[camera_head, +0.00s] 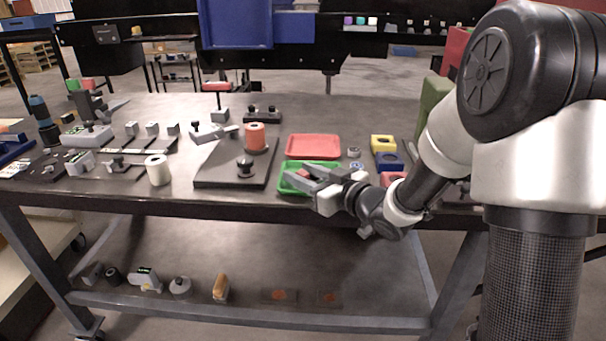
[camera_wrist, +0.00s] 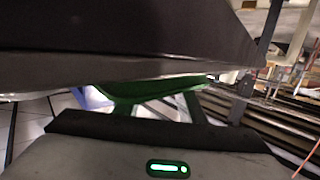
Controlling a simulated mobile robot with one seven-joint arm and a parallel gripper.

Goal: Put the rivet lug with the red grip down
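My gripper (camera_head: 300,177) is low over the green tray (camera_head: 284,187) at the table's front edge, pointing left. Its two grey fingers sit a little apart, with a small red piece (camera_head: 304,173) between them. This looks like the red grip of the rivet lug, and the fingers appear shut on it. The rest of the lug is hidden by the fingers. Whether it touches the tray cannot be told. In the wrist view, green tray parts (camera_wrist: 160,92) show beyond my gripper's dark front, under a large dark surface; no lug is clear there.
A red tray (camera_head: 313,147) lies behind the green one. A dark board (camera_head: 215,170) with a black knob and an orange roll (camera_head: 255,137) stands left. Yellow (camera_head: 383,143) and blue (camera_head: 389,162) blocks lie right. A red-topped handle (camera_head: 216,87) stands farther back.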

